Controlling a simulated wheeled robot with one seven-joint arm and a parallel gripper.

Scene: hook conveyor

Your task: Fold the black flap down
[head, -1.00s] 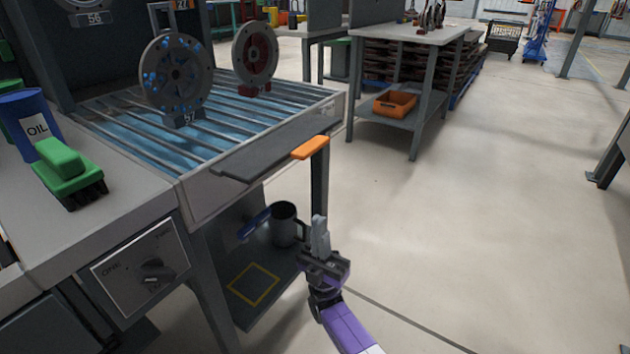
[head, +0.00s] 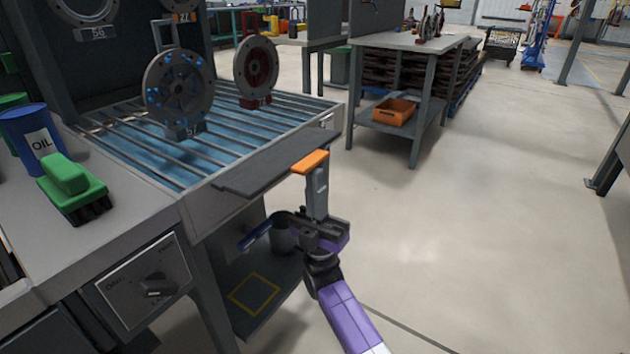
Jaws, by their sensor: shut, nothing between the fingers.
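The black flap (head: 262,168) is a flat dark panel along the front edge of the grated wash table (head: 325,110). It stands out roughly level. An orange tab (head: 310,160) sits on its outer right part. My gripper (head: 317,178) is shut and empty, with its fingers pointing up at the orange tab. The fingertips appear just below or in front of the tab; I cannot tell whether they touch it.
A dark mug (head: 284,238) and a blue-handled item (head: 255,236) are on the lower shelf (head: 275,285), partly behind my gripper. Numbered discs (head: 180,88) stand on the grate. A green brush (head: 70,188) lies on the left counter.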

